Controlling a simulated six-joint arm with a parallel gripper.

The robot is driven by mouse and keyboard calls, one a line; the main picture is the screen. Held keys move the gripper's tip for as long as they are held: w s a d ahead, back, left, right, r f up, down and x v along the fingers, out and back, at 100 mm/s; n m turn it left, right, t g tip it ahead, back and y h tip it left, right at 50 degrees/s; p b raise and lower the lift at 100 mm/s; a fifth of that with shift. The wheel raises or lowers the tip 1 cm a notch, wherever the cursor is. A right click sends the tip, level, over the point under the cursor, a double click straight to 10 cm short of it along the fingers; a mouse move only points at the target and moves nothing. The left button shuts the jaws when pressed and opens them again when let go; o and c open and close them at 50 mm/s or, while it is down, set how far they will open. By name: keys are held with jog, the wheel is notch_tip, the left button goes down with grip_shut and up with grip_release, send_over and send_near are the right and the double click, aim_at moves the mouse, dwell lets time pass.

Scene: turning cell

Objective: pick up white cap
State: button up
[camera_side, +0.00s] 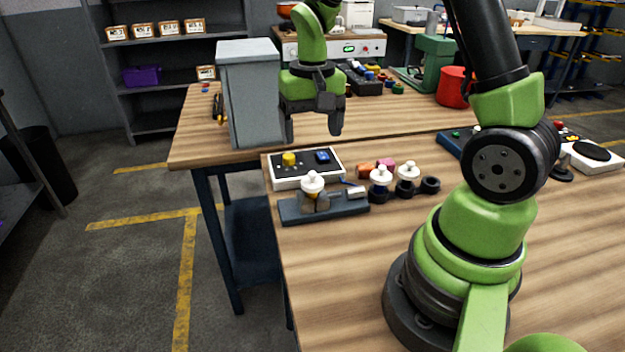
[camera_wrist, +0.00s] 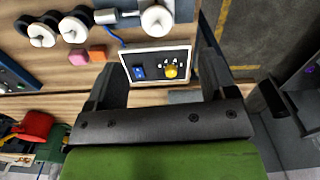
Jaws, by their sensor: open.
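Three white caps show. One white cap (camera_side: 312,182) sits upright on the blue-grey fixture (camera_side: 352,208) between grey clamp pieces; it shows at the top of the wrist view (camera_wrist: 157,19). Two more, a middle white cap (camera_side: 380,174) and a right white cap (camera_side: 407,169), top dark round bodies on the table; the wrist view shows them at upper left (camera_wrist: 73,29). My gripper (camera_side: 312,130) is open and empty, pointing down, well above the table and behind the fixture. In the wrist view its fingers (camera_wrist: 160,65) straddle the control box, touching nothing.
A control box (camera_side: 305,178) with yellow knob and blue switch lies just behind the fixture. Orange and pink blocks (camera_side: 375,168) and a black ring (camera_side: 430,185) lie close to the caps. A tall grey bin (camera_side: 250,95) stands left of my gripper.

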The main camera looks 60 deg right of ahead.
aim_at(313, 173)
jog(key=f, duration=1)
jog(key=shift+w+d+f, duration=0.15)
jog(key=shift+d+f, duration=0.15)
jog(key=shift+d, duration=0.1)
jog(key=c, duration=1)
